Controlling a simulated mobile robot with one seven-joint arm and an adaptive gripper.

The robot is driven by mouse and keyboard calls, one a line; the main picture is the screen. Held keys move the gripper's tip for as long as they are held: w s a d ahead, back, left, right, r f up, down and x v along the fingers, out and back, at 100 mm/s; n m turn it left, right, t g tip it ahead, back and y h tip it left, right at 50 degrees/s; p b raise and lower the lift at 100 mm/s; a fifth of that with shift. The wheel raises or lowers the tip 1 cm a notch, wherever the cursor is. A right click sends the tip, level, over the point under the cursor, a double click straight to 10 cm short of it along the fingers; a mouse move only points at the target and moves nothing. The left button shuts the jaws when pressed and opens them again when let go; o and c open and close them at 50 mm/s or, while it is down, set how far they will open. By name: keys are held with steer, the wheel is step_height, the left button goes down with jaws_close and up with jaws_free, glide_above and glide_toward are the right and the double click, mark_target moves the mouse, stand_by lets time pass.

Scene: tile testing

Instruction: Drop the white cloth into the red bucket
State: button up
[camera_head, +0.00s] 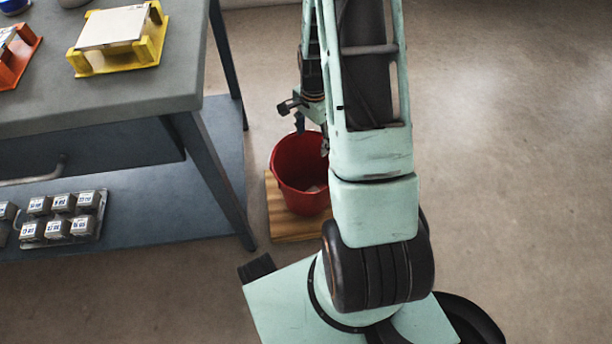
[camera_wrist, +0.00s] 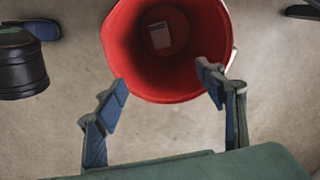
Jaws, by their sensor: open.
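The red bucket (camera_head: 283,172) stands on a wooden board on the floor, beside the workbench. In the wrist view the red bucket (camera_wrist: 120,45) opens toward the camera. A small pale rectangular thing (camera_wrist: 160,36) lies at its bottom; it also shows as a pale patch in the head view (camera_head: 314,188). It may be the white cloth, but it is too small to be sure. My gripper (camera_wrist: 162,80) is open and empty above the bucket, its fingers spread across the near rim in the wrist view. In the head view my arm partly hides the bucket.
The workbench (camera_head: 130,95) stands at left, with a yellow holder (camera_head: 148,52) bearing a pale tile and an orange holder (camera_head: 20,60). Its lower shelf (camera_head: 165,205) carries several grey weights (camera_head: 60,215). The wooden board (camera_head: 285,228) lies under the bucket. Floor at right is clear.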

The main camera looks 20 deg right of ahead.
step_height(320, 180, up, 8)
stand_by(0.4)
steer(key=shift+w+r, duration=0.1)
steer(key=shift+r, duration=0.1)
